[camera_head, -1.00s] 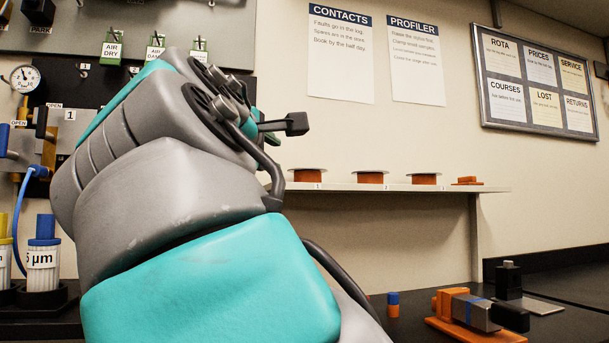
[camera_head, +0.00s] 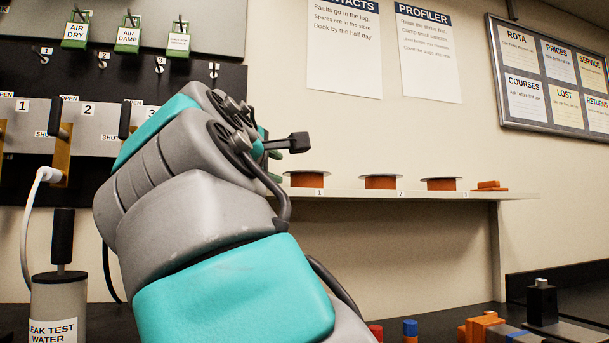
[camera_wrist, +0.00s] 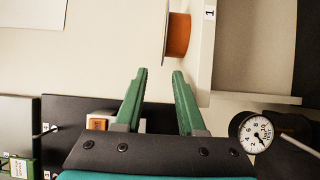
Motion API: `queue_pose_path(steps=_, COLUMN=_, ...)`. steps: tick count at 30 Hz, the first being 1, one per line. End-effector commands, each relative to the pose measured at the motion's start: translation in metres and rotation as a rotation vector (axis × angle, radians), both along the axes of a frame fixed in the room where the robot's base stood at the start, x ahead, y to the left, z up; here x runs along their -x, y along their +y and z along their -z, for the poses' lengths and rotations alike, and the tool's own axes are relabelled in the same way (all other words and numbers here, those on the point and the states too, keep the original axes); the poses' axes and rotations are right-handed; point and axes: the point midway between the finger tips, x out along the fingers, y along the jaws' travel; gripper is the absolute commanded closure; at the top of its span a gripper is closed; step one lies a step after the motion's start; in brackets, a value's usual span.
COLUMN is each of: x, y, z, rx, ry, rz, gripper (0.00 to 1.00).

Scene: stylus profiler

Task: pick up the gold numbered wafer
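Three thin round discs, seen nearly edge-on, lie on orange holders on the wall shelf: at label 1 (camera_head: 306,174), label 2 (camera_head: 380,177) and label 3 (camera_head: 441,179). No gold colour or number on a disc's face can be made out. My gripper (camera_wrist: 160,74) has two green fingers standing apart with nothing between them. In the wrist view, the disc at label 1 (camera_wrist: 165,38) and its orange holder (camera_wrist: 179,35) are just beyond the fingertips, apart from them. In the head view my arm hides most of the gripper.
The shelf (camera_head: 430,196) also bears a small orange block (camera_head: 489,186) at its right end. Below are an orange clamp device (camera_head: 488,326) and red and blue pieces. A leak-test water bottle (camera_head: 58,305) and a valve panel stand left. A gauge (camera_wrist: 255,134) shows in the wrist view.

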Motion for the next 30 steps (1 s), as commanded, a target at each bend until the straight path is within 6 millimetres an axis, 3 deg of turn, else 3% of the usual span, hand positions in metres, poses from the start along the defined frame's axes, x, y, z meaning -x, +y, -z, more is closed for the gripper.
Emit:
queue_pose_path(steps=9, x=-0.039, y=-0.004, z=0.005, rx=-0.001, ry=0.005, rz=0.000, gripper=0.61)
queue_pose_path(steps=19, x=-0.045, y=-0.007, z=0.003, rx=0.000, ry=0.001, rz=0.001, gripper=0.61)
queue_pose_path(steps=30, x=-0.045, y=-0.007, z=0.003, rx=0.000, ry=0.001, rz=0.001, gripper=1.00)
